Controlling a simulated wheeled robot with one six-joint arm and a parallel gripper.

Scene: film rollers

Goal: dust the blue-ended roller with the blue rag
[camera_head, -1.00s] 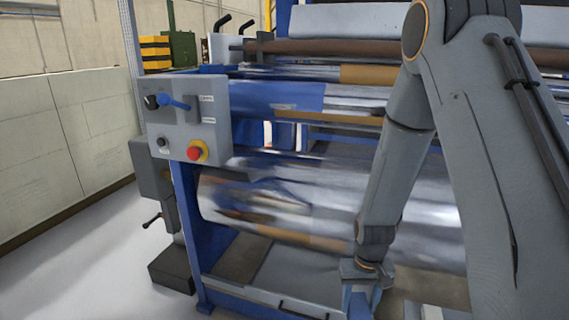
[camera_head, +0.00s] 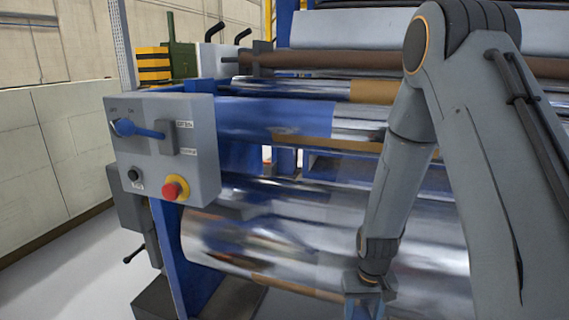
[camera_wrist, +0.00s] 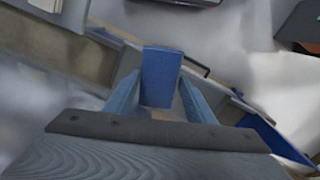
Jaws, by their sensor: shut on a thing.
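The blue rag (camera_wrist: 161,76) shows in the wrist view as a blue block-like piece between the two blue fingers. My gripper (camera_wrist: 160,98) is shut on it. In the head view my gripper (camera_head: 368,306) hangs at the lower edge, in front of the machine, and its fingertips and the rag are cut off or hidden there. A roller with a blue left end (camera_head: 275,118) lies across the machine's middle, just right of the control box. It is above my gripper, and my arm hides part of its right side.
A grey control box (camera_head: 165,145) with a blue handle and a red button (camera_head: 171,190) juts out at the left. A large shiny roller (camera_head: 300,240) lies low behind my gripper. A brown roller (camera_head: 330,62) runs above. Floor is clear at the lower left.

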